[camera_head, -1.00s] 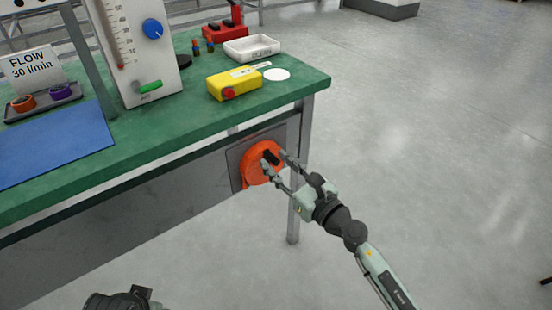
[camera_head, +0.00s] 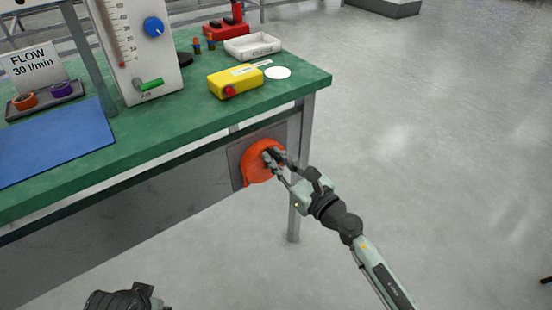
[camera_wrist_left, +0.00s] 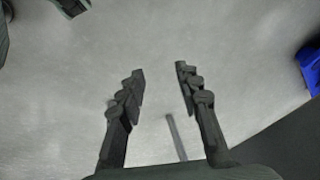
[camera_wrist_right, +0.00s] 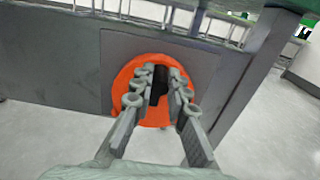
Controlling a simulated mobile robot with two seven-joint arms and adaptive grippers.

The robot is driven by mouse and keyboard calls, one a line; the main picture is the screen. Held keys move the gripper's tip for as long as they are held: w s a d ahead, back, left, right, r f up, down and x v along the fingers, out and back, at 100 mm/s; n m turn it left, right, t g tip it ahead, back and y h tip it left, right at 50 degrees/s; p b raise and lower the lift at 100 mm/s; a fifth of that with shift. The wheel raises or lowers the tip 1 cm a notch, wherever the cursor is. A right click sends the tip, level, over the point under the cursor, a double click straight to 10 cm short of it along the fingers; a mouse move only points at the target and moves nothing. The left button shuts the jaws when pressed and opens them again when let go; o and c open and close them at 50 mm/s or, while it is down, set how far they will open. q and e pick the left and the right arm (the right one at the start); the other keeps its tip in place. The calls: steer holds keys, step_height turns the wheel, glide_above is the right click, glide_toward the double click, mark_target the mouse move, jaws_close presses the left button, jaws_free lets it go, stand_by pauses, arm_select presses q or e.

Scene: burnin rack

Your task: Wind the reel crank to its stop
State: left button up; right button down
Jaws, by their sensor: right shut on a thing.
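The orange reel (camera_head: 256,168) is mounted on a grey plate on the front of the bench, near its right end. It also shows in the right wrist view (camera_wrist_right: 152,66), with its black crank handle (camera_wrist_right: 158,82) standing out between the fingers. My right gripper (camera_head: 273,157) is shut on the crank handle, which the fingers mostly hide in the head view. My left gripper (camera_wrist_left: 160,75) is open and empty in the left wrist view, above the grey floor. Its fingers are out of sight in the head view.
The green bench top (camera_head: 150,137) holds a yellow box (camera_head: 236,81) with a red button, a white tray (camera_head: 252,46), a flow meter panel (camera_head: 125,60) and a blue mat (camera_head: 50,145). A bench leg (camera_head: 297,200) stands just right of the reel. The floor at right is clear.

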steer(key=shift+d+m, duration=0.15)
steer(key=shift+m, duration=0.15)
